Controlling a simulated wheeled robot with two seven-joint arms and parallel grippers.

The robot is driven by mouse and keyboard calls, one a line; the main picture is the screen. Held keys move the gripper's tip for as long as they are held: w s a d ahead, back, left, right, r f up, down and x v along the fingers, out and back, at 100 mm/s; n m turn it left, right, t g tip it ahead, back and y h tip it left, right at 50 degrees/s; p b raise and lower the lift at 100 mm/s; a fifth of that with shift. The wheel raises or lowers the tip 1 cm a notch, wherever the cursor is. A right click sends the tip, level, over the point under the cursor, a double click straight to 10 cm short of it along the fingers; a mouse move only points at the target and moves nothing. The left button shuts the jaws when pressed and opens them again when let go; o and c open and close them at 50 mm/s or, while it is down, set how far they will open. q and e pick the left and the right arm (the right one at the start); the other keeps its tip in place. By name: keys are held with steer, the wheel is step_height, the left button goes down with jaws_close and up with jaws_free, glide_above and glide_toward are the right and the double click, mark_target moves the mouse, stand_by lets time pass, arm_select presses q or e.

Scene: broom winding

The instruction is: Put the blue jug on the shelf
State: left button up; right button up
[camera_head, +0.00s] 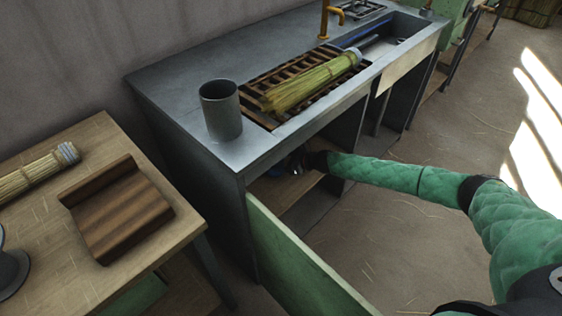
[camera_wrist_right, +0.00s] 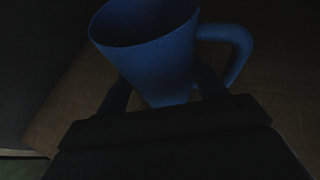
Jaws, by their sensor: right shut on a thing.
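The blue jug (camera_wrist_right: 160,55) fills the upper middle of the right wrist view, with its handle to the right and its open mouth facing up. My right gripper (camera_wrist_right: 165,95) is shut on the jug's body, a finger on each side. In the head view my right arm reaches into the open space under the grey counter, and the gripper (camera_head: 312,161) is mostly in shadow. Only a small bit of the jug (camera_head: 287,165) shows there. A wooden shelf board (camera_head: 282,188) lies below it. I cannot tell whether the jug touches the board. My left gripper is not in view.
The grey counter (camera_head: 180,88) overhangs my right gripper. A green door (camera_head: 300,265) stands open in front of the cabinet. A grey cup (camera_head: 221,112) and a straw broom (camera_head: 310,83) on a slatted rack are on top. A wooden table (camera_head: 70,225) stands left.

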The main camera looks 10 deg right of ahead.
steer(key=shift+f, duration=0.15)
steer(key=o, duration=1.3)
steer(key=shift+c, duration=0.2)
steer(key=v, duration=1.2)
steer(key=shift+s, duration=0.1)
